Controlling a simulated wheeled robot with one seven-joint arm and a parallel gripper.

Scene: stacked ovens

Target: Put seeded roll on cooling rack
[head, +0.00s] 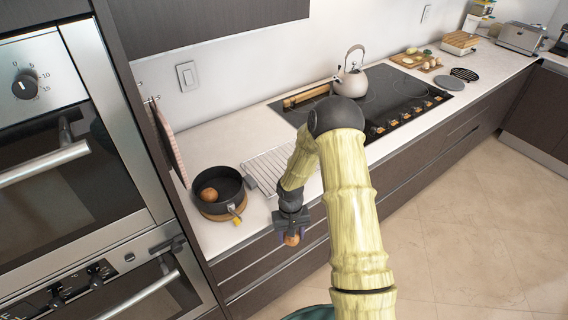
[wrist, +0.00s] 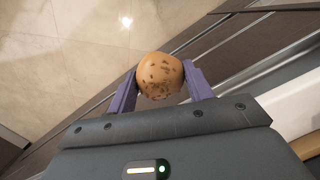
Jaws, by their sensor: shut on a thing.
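In the wrist view, the seeded roll (wrist: 160,76), round and light brown with dark specks, sits between the two purple fingers of my gripper (wrist: 161,84), which is shut on it. In the head view, my gripper (head: 292,237) hangs in front of the counter edge with the roll (head: 292,240) low in its fingers. The cooling rack (head: 268,169), a pale wire grid, lies on the counter behind my gripper and is partly hidden by my arm.
A dark pan (head: 232,186) with a brown round item (head: 209,194) in it stands on the counter left of the rack. Stacked ovens (head: 70,120) rise at the left. A kettle (head: 350,82) stands on the black cooktop (head: 390,92) farther back. The floor at right is clear.

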